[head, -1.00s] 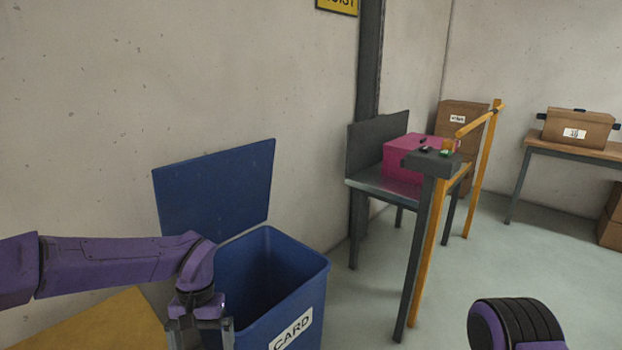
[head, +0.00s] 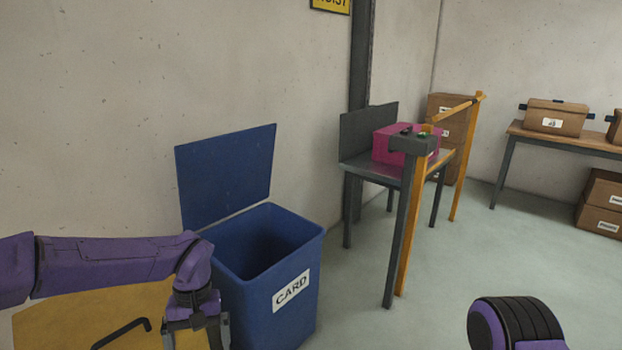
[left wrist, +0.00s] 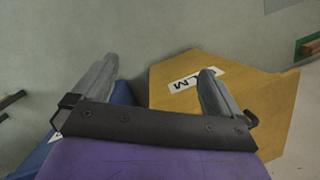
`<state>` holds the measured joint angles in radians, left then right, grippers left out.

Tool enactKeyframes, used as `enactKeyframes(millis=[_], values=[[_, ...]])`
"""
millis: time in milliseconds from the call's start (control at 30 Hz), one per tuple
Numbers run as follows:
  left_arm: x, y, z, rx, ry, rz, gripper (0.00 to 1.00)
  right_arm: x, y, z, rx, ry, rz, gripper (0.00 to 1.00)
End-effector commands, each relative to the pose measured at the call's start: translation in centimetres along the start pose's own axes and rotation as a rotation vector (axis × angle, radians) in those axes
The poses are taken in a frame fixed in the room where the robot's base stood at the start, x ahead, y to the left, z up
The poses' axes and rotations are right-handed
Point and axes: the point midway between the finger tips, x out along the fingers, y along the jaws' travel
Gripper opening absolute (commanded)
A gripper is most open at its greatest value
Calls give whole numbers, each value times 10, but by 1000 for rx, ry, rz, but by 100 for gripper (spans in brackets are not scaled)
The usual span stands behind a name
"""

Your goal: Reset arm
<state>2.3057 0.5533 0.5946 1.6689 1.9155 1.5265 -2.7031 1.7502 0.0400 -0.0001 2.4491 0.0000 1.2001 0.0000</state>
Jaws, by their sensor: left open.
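My left arm comes in from the left in the head view, with its purple forearm level and its wrist bent down. My left gripper (head: 197,336) points down in front of the blue bin, its tips cut off by the lower edge. In the left wrist view the left gripper (left wrist: 158,85) has its two grey fingers wide apart with nothing between them. Of my right arm, only a purple and black rounded part shows at the lower right of the head view; its gripper is not visible.
A blue bin (head: 297,320) marked CARD stands open, lid up, close beside my left wrist. A yellow panel (head: 75,318) lies low at left. A table (head: 375,168) with a pink box (head: 388,147) and a grey-topped post (head: 400,225) stand beyond.

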Motion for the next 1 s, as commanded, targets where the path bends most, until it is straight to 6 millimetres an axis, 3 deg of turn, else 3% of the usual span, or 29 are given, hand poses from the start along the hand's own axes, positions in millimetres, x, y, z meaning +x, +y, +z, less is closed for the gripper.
enactKeyframes(millis=[367, 567, 667, 767, 900, 1000], values=[[18, -28, -27, -471, 252, -128, 100, 0, 0, 0, 0, -1, 0, 43], [54, -62, -42, -769, 611, -203, 100, -10, 1, -4, 0, -1, 0, 43], [81, -75, -38, -833, 821, -157, 100, -20, 2, -8, 0, -1, 0, 43], [117, -81, -17, -800, 944, -39, 100, -33, 3, -13, 0, -1, 0, 43], [178, -89, 64, -623, 852, 109, 100, -57, 5, -23, 0, -1, 0, 43], [204, -105, 122, -463, 727, 89, 100, -68, 6, -28, 0, -1, 0, 43]])
